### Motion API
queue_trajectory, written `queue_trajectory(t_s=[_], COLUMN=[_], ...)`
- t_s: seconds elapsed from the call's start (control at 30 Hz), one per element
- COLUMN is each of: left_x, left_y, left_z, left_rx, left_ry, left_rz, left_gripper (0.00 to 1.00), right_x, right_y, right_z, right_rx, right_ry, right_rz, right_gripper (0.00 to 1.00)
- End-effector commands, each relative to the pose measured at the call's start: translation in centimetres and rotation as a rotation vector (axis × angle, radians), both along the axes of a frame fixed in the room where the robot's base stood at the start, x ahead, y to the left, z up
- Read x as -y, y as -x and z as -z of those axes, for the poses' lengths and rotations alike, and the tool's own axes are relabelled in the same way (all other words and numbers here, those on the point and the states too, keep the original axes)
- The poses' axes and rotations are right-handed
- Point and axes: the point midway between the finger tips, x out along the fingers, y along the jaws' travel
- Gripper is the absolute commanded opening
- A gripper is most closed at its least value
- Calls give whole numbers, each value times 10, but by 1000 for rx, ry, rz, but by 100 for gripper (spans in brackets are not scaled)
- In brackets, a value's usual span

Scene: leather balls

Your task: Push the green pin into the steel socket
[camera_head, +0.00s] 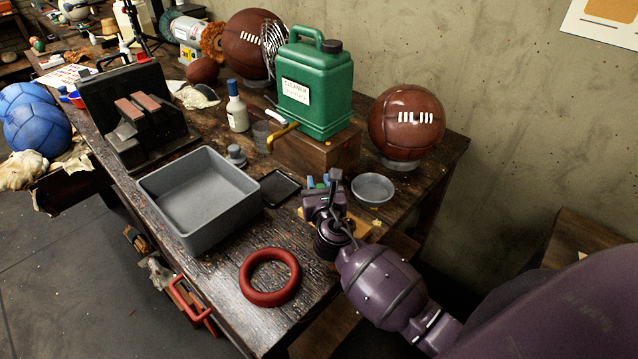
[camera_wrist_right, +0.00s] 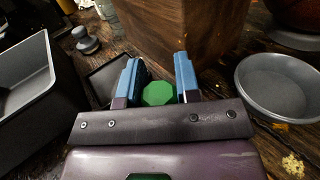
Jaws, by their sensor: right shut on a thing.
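My right gripper (camera_head: 318,184) is over the right part of the workbench, left of a round grey dish. In the right wrist view its blue-padded fingers (camera_wrist_right: 158,80) are closed on the green pin (camera_wrist_right: 158,94), whose flat, many-sided green end shows between them. How far the pin reaches below the fingers is hidden. I cannot make out the steel socket in either view. A yellowish wooden piece (camera_head: 366,228) shows partly beneath my right gripper. My left gripper is not in view.
The grey dish (camera_head: 373,188) is close on the right. A wooden block (camera_head: 335,152) bearing a green canister (camera_head: 318,95) stands behind. A black tray (camera_head: 279,187) and grey bin (camera_head: 205,235) are left. A red ring (camera_head: 250,286) lies in front.

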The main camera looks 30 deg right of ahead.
Motion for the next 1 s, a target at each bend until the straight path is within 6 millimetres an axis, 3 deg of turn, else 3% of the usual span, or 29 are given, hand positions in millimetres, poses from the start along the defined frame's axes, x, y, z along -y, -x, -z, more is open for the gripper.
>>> queue_trajectory(t_s=[0.87,0.9,1.0], left_x=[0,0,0], left_y=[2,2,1], left_z=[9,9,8], left_rx=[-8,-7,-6], left_ry=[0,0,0], left_rz=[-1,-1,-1], left_gripper=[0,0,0], right_x=[0,0,0], right_y=[0,0,0], right_z=[11,11,11], right_rx=[0,0,0], right_ry=[0,0,0], right_rz=[0,0,0], right_gripper=[10,35,50])
